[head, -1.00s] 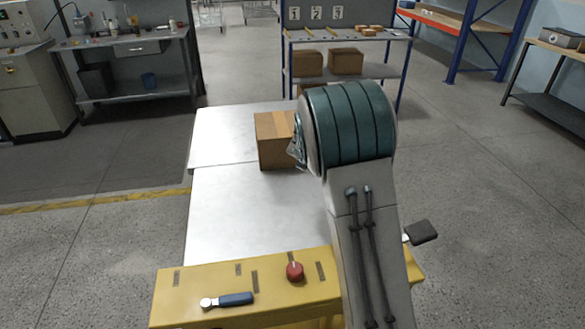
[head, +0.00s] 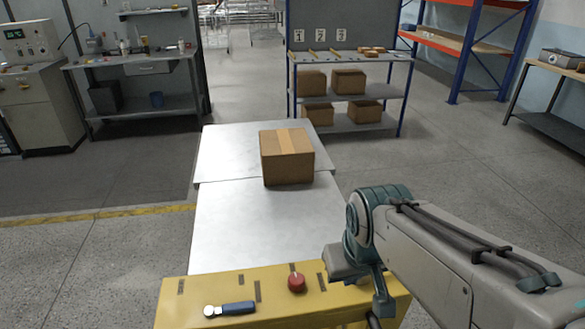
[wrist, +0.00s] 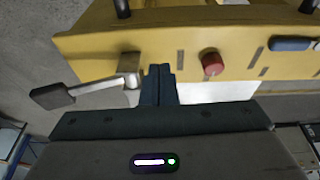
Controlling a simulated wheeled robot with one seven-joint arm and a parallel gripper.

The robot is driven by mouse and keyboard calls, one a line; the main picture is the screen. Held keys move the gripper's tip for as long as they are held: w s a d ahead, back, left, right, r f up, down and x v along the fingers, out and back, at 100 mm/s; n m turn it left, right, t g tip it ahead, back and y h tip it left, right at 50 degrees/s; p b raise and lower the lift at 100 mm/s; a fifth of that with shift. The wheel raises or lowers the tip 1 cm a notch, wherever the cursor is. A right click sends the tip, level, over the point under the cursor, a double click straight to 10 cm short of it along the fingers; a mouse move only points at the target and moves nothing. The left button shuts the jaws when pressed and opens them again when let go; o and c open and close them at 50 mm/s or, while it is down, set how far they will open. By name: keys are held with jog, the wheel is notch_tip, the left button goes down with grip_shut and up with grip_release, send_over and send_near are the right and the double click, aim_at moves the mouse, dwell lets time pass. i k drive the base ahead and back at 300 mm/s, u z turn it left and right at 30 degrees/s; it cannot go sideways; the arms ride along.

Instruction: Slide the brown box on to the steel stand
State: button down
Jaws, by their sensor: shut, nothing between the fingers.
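The brown box (head: 287,157) sits upright on a bright steel surface in the head view. Most of it is on the far plate (head: 225,150), with its near edge at or just over the seam with the near plate (head: 240,225). I cannot tell for sure which plate is the stand. My gripper is far from the box, low at the right near the yellow front beam; the arm hides its fingers in the head view. In the wrist view my gripper (wrist: 158,75) is shut and empty, beside the metal hub of a lever with a black handle (wrist: 52,96).
The yellow beam (head: 200,290) carries a red knob (head: 297,282) and a blue-handled tool (head: 232,308). A shelf rack (head: 350,100) with several boxes stands behind the far plate. A workbench (head: 130,65) is at the back left. Floor is clear on both sides.

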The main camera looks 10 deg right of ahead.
aim_at(288, 155)
jog(key=u, duration=0.05)
jog(key=k, duration=0.4)
jog(key=z, duration=1.85)
jog(key=i, duration=2.85)
jog(key=u, duration=3.3)
jog(key=i, duration=0.5)
